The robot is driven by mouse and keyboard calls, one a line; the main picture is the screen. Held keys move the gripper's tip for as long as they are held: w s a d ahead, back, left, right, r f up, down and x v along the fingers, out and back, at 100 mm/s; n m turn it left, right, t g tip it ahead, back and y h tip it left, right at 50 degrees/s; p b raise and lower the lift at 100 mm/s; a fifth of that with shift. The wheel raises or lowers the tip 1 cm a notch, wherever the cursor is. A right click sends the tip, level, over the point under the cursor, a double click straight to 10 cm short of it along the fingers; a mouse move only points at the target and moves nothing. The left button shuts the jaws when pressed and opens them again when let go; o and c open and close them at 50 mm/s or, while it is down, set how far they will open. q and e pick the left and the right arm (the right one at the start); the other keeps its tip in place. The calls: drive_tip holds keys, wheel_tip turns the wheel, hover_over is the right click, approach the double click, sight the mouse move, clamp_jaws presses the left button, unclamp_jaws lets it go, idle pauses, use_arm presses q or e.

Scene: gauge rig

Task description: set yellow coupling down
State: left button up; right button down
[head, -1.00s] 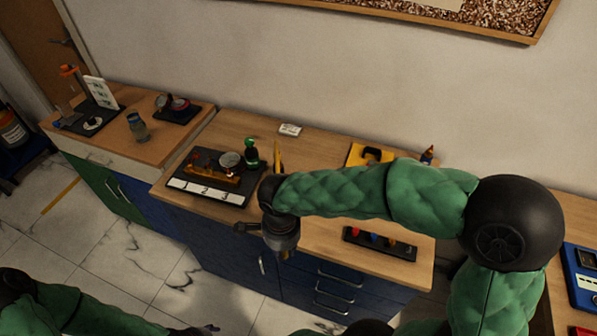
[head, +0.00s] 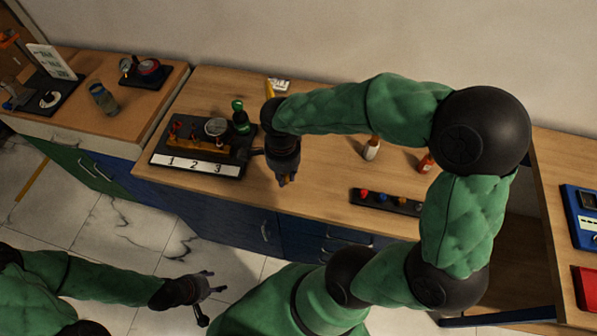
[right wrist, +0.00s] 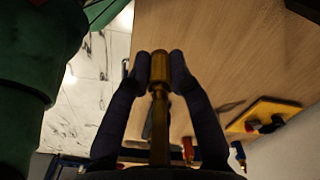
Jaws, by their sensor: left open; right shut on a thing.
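In the right wrist view, my right gripper (right wrist: 159,72) is shut on the yellow coupling (right wrist: 158,92), a brass-coloured piece with a wide head and a thinner stem. The bare wooden counter shows behind it. In the head view, my right gripper (head: 284,178) points down by the counter's front edge, right of the black rig board (head: 238,172); the coupling cannot be made out there. Its height above the wood is unclear. My left gripper (head: 210,284) is open and empty, low in front of the cabinets.
The board carries a yellow manifold (head: 196,147), a round gauge (head: 216,126) and a green-topped black item (head: 240,115). A dark rack (head: 385,201) with coloured pieces, a white bottle (head: 371,148) and an orange bottle (head: 425,162) stand right. The counter between is mostly clear.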

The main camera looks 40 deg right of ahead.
drive_tip(key=b, duration=0.2)
hover_over(299, 181)
wheel_tip(299, 181, down, 7)
drive_tip(key=shift+r, duration=0.15)
drive_tip(key=shift+f+b, duration=0.4)
drive_tip(key=shift+f, duration=1.1)
drive_tip(key=shift+f, duration=0.15)
drive_tip(key=c, duration=1.1)
unclamp_jaws()
drive_tip(key=shift+r, duration=0.25)
wheel_tip(299, 181, up, 12)
drive_tip(key=p, duration=0.3)
